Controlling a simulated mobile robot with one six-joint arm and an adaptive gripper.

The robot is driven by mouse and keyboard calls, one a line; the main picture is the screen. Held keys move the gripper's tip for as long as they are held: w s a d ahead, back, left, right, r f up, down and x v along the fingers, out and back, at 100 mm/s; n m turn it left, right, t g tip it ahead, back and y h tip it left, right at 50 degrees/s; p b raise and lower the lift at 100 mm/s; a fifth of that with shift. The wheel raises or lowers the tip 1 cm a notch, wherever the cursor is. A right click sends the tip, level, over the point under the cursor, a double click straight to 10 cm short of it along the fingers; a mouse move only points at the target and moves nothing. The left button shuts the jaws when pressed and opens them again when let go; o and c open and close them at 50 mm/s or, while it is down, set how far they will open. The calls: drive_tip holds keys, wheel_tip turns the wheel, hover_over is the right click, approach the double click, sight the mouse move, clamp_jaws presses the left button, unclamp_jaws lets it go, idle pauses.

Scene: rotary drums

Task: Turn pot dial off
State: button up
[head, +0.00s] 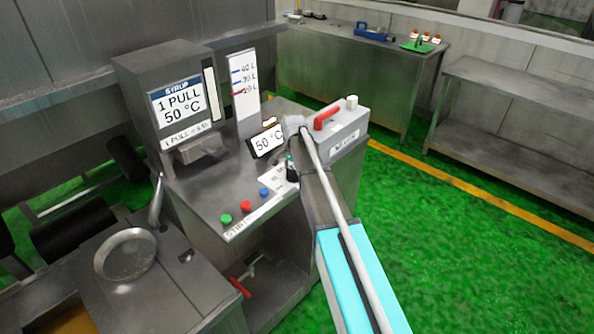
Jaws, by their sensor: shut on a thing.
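My gripper (292,172) is a small dark shape at the right end of the machine's top panel, pointing down at a white label plate (274,183). It is shut on what seems to be the pot dial, which it hides, so the dial's setting cannot be read. Part of the plate's lettering is also covered. The steel machine (185,190) has a syrup unit (165,95) reading "1 PULL 50 °C". A tilted display (267,141) behind my gripper reads "50 °C".
Green (226,218), red (246,206) and blue (264,192) buttons line the panel's front, left of my gripper. A grey box with a red handle (326,116) stands close behind. A round pan (126,254) is lower left. Steel tables (520,125) stand at the back right; green floor lies between.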

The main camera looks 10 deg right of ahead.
drive_tip(key=shift+s+a+n, duration=0.1)
drive_tip(key=shift+a+n, duration=0.1)
drive_tip(key=shift+n, duration=0.2)
drive_tip(key=n, duration=0.3)
drive_tip(key=shift+n, duration=0.3)
drive_tip(key=n, duration=0.4)
drive_tip(key=shift+s+a, duration=0.1)
drive_tip(key=shift+s, duration=0.05)
drive_tip(key=n, duration=0.5)
drive_tip(key=shift+s, duration=0.1)
drive_tip(key=n, duration=0.4)
drive_tip(key=shift+n, duration=0.3)
drive_tip(key=shift+d, duration=0.2)
drive_tip(key=o, duration=0.8)
